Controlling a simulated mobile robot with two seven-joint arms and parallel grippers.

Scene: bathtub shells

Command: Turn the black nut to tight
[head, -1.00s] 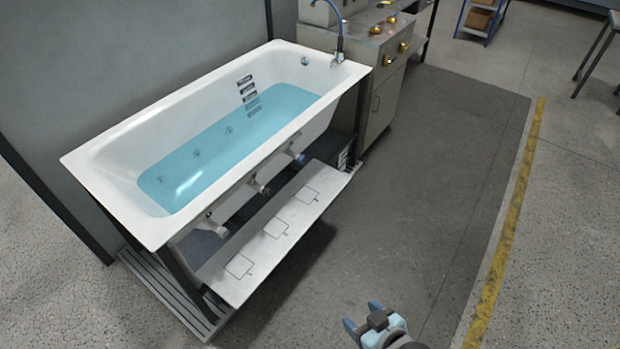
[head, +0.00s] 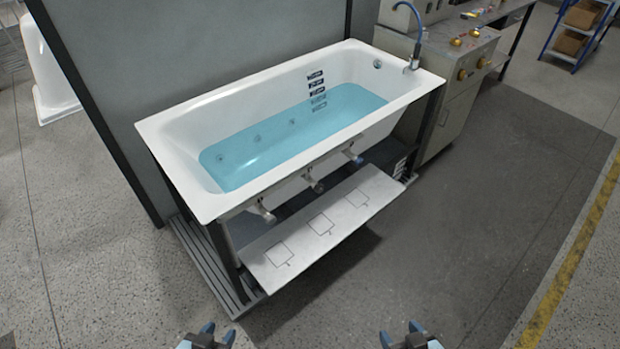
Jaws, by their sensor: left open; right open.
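The white bathtub (head: 180,130) holds blue water and stands on a dark frame. Under its near rim are a left pipe fitting (head: 265,214), a middle one (head: 316,185) and a right one (head: 353,156) with a bluish part. I cannot make out a black nut on any of them at this size. My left gripper (head: 208,337) is open and empty at the bottom edge, in front of the tub. My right gripper (head: 402,336) is open and empty at the bottom edge, further right. Both are well apart from the fittings.
A pale panel (head: 350,206) with three outlined squares juts out below the fittings. A slatted base (head: 205,268) lies under the tub's left end. A grey wall (head: 200,60) stands behind. A cabinet (head: 458,118) stands at the right. The floor in front is clear.

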